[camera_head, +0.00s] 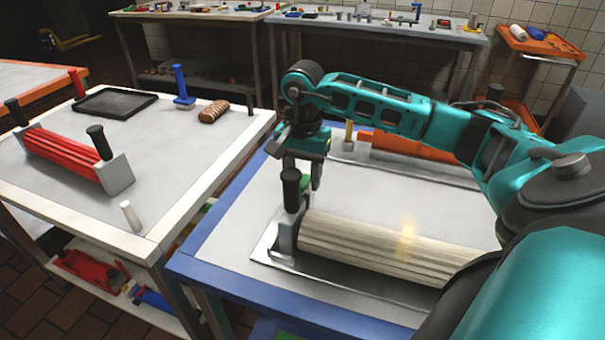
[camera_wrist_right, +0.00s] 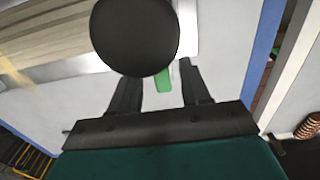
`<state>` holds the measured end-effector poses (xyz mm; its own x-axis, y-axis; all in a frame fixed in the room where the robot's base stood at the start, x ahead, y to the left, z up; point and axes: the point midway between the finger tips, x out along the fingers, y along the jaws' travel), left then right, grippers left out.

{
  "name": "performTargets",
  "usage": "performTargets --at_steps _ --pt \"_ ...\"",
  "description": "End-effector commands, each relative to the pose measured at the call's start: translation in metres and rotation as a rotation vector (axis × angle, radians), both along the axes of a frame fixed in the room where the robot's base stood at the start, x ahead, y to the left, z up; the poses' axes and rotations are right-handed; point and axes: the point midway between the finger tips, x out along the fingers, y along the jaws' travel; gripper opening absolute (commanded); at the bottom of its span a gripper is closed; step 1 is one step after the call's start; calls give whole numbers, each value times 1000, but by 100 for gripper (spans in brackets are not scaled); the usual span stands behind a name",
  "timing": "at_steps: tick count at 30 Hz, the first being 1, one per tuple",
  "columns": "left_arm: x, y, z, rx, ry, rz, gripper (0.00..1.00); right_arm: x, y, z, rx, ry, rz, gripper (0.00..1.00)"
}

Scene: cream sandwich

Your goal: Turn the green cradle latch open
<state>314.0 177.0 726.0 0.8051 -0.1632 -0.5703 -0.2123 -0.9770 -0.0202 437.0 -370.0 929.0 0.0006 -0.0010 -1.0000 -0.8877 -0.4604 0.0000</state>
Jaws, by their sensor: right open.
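The green latch (camera_wrist_right: 162,80) shows as a small green piece in the right wrist view, between the tips of my right gripper's fingers and partly behind a round black knob. I cannot tell whether the fingers touch it. My right gripper (camera_head: 303,172) is open and points down, just behind the black handle (camera_head: 291,188) at the left end of a pale ribbed roller (camera_head: 375,248). The roller lies in a grey metal cradle (camera_head: 284,240). My left gripper is out of view.
The blue-edged table (camera_head: 215,262) has bare room behind the roller. A long orange object (camera_head: 415,147) lies at its back. The white table on the left holds a red roller (camera_head: 62,155), a dark tray (camera_head: 115,103) and a white peg (camera_head: 131,216).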

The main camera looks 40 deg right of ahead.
Motion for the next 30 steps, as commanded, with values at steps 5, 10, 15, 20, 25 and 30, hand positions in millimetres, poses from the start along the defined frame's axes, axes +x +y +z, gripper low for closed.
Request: performTargets --at_steps 5,10,15,20,25,30 --pt "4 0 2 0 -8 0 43 0 0 0 1 0 0 40" --pt "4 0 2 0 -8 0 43 0 0 0 1 0 0 24" --pt "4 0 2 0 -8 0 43 0 0 0 1 0 0 8" --pt "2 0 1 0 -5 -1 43 0 0 0 1 0 0 0" --pt "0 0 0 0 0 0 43 0 0 0 1 0 -6 0" --pt "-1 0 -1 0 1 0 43 1 1 1 1 0 -47 0"
